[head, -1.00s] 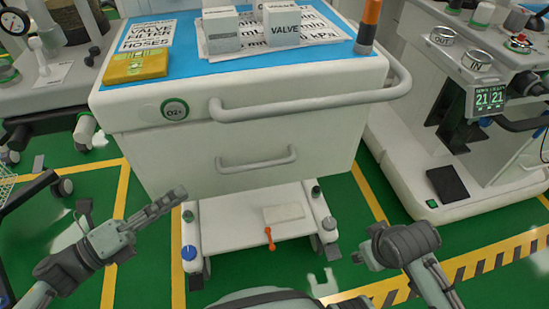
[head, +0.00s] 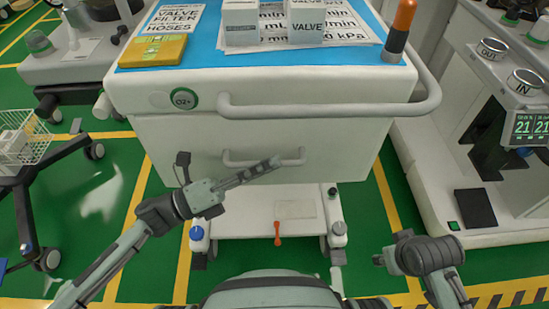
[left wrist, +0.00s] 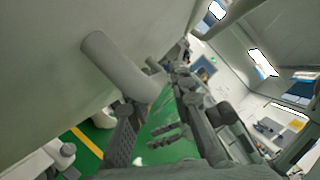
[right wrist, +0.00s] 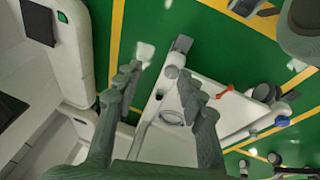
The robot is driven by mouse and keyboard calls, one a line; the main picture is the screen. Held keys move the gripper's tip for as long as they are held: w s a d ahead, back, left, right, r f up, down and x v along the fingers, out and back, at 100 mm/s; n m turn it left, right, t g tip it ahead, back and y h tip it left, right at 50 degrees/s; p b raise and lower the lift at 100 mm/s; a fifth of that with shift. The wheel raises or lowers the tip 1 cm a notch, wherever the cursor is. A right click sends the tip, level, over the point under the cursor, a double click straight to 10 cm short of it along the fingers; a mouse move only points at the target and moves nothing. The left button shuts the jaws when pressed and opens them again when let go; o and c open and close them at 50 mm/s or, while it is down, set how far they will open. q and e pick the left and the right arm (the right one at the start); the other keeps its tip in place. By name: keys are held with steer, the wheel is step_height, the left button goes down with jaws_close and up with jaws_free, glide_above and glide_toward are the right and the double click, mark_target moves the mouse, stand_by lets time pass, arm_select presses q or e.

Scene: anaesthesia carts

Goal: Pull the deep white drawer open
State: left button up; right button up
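The deep white drawer (head: 330,145) is the lower front of the white cart, under the long rail, and looks closed. Its bar handle (head: 262,157) runs across the front. My left gripper (head: 273,164) overlaps the right part of this handle in the head view. In the left wrist view the handle (left wrist: 118,66) is close, its end near the gap between the spread fingers of my left gripper (left wrist: 155,92). Whether they touch it is unclear. My right gripper (right wrist: 158,80) is open and empty, low in front of the cart.
A long rail (head: 330,108) projects above the drawer. The cart top holds a yellow pack (head: 153,50), boxes (head: 306,22) and an orange-tipped cylinder (head: 398,30). A white lower shelf (head: 260,205) lies below.

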arm_select(q)
steer(key=shift+x, duration=0.9)
jaws_close()
